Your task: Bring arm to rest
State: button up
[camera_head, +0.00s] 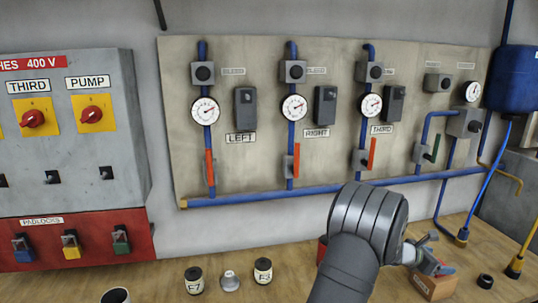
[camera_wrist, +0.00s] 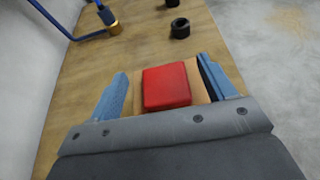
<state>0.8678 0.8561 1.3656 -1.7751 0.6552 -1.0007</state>
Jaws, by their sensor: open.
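My gripper (camera_head: 428,250) is at the right end of my dark arm, low over the bench in the head view. In the wrist view its two blue fingers (camera_wrist: 163,72) are apart, one on each side of a red block (camera_wrist: 167,86). The red block rests on a tan box (camera_wrist: 201,92). The box also shows in the head view (camera_head: 433,288), below my gripper, with lettering on its front. I cannot tell whether either finger touches the block or box.
The wooden bench (camera_head: 240,274) holds two labelled dark cups (camera_head: 194,280) (camera_head: 263,271), a grey knobbed piece (camera_head: 229,282) and a black ring (camera_head: 485,281). Behind stands a panel (camera_head: 240,170) with blue pipes, gauges and red levers. A switch cabinet (camera_head: 70,130) and padlocks are at left.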

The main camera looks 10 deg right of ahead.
jog(key=shift+r, duration=0.5)
